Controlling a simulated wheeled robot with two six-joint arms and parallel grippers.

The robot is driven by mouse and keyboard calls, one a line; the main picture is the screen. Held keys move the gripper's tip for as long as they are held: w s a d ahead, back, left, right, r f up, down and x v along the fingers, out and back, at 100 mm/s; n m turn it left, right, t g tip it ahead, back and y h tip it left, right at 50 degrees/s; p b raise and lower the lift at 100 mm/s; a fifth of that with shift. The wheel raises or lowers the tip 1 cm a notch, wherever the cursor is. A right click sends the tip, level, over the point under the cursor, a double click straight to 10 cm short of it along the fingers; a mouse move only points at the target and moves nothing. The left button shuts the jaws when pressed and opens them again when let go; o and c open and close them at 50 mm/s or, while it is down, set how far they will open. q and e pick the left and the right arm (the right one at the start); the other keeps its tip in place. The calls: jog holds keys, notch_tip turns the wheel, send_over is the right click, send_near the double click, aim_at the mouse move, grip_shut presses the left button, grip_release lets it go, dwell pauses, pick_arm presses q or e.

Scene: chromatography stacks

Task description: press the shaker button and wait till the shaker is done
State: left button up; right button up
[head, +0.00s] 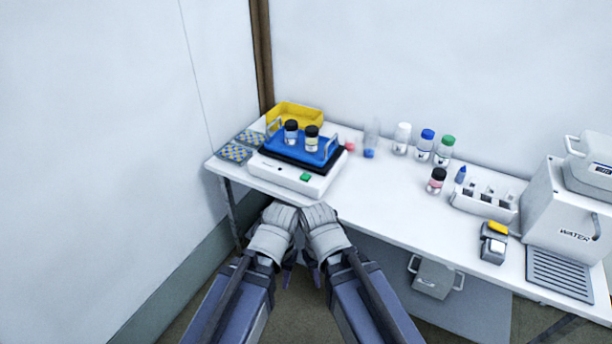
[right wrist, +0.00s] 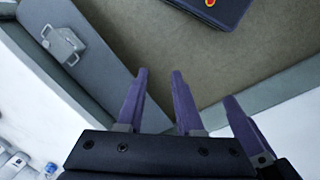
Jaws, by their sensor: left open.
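The shaker (head: 285,178) is a white box at the table's left end, with a green button (head: 305,177) on its front. Its blue platform (head: 325,155) carries two dark-capped vials, a left one (head: 291,132) and a right one (head: 311,138). My left gripper (head: 276,245) and right gripper (head: 322,240) are side by side just in front of the table edge, below the shaker in the picture and apart from the button. Their fingers are mostly hidden in the head view. In the right wrist view the right gripper's purple fingers (right wrist: 160,73) are apart with nothing between them.
A yellow tray (head: 298,113) stands behind the shaker, and blue-yellow patterned racks (head: 236,152) lie left of it. Several capped bottles, a white vial holder (head: 482,205) and a WATER machine (head: 560,215) stand to the right. Table space right of the shaker's front is clear.

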grip_shut()
dwell(1.4)
